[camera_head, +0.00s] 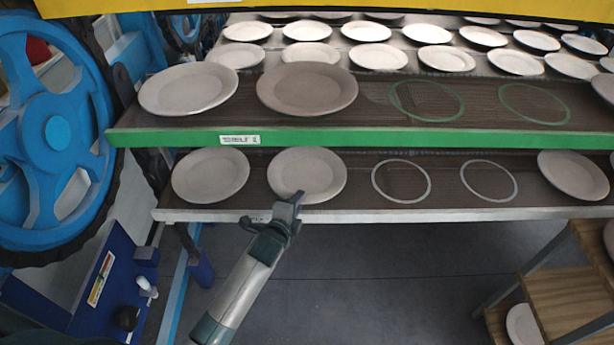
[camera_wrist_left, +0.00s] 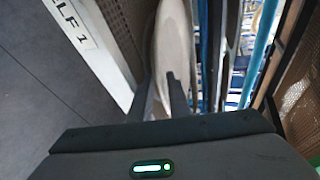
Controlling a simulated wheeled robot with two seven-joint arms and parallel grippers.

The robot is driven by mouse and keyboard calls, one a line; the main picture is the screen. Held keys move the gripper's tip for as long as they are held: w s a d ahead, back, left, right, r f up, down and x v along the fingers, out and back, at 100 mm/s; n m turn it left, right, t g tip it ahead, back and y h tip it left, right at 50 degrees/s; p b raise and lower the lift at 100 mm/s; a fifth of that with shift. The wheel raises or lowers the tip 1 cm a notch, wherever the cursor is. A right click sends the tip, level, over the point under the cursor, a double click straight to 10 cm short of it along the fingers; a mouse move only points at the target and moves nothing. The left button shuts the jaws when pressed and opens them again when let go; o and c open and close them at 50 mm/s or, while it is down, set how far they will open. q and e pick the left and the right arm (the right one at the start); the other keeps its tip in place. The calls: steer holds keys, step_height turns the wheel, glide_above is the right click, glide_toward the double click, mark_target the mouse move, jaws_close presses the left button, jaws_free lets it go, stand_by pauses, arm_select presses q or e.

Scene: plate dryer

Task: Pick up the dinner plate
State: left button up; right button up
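Several light grey dinner plates lie on two dark shelves. On the lower shelf, one plate (camera_head: 210,174) lies at the left, a second plate (camera_head: 306,172) beside it, and another (camera_head: 573,174) at the far right. My left gripper (camera_head: 289,201) is at the front rim of the second plate, over the shelf's front edge. In the left wrist view, its two fingers (camera_wrist_left: 159,98) stand apart, with a plate (camera_wrist_left: 172,45) seen nearly edge-on between them. Whether the fingers touch the rim cannot be told. My right gripper is not in view.
Two white rings (camera_head: 401,181) mark bare spots on the lower shelf. A blue wheel (camera_head: 58,130) stands left, a wooden stand (camera_head: 565,280) lower right. Floor in front is clear.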

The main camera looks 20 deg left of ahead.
arm_select(q)
jaws_close()
stand_by(1.2)
steer(key=shift+r, duration=0.1)
